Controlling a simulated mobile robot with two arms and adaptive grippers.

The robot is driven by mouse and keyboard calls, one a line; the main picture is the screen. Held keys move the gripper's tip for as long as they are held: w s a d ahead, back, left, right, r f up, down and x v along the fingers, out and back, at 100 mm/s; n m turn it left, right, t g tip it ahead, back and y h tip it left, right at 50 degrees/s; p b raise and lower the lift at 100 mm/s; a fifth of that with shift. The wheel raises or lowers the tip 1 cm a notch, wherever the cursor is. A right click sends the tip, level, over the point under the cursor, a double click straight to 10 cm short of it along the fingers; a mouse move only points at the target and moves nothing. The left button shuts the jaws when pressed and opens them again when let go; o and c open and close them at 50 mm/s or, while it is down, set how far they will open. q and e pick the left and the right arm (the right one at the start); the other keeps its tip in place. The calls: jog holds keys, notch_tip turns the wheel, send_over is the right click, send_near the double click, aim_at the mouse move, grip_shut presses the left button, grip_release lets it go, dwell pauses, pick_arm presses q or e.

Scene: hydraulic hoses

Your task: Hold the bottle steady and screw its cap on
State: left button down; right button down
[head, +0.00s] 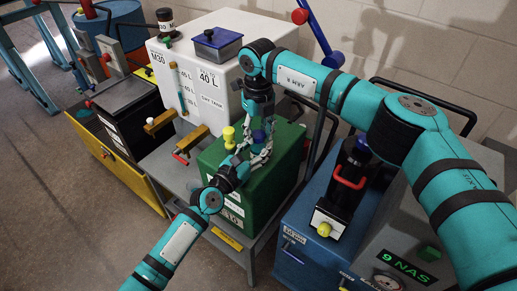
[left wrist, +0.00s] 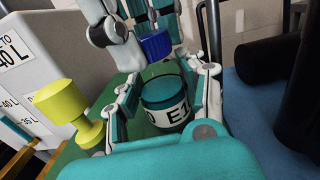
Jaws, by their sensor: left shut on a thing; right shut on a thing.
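The bottle (left wrist: 168,112), a short clear jar with teal contents and a white lettered label, stands upright on the green box (left wrist: 85,145) in the left wrist view. My left gripper (head: 250,163) is shut around its sides; its fingers flank the bottle in the left wrist view. My right gripper (head: 260,122) comes down from above and is shut on the blue cap (left wrist: 155,45). The cap also shows in the head view (head: 259,136). In the left wrist view the cap is above the bottle's open top, apart from it. In the head view the grippers mostly hide the bottle.
A yellow knob (head: 229,137) stands on the green box left of the grippers. A white tank (head: 205,75) with a blue lid (head: 216,41) is behind. A blue unit (head: 310,255) with a black cylinder is to the right. A grey cart shelf (head: 160,165) lies left.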

jog(key=c, duration=0.8)
grip_release()
jog(key=shift+r, duration=0.1)
notch_tip(320, 180, up, 12)
pick_arm(q)
jog(key=c, duration=0.7)
grip_release()
jog(key=shift+o, duration=0.2)
jog(key=v, duration=1.2)
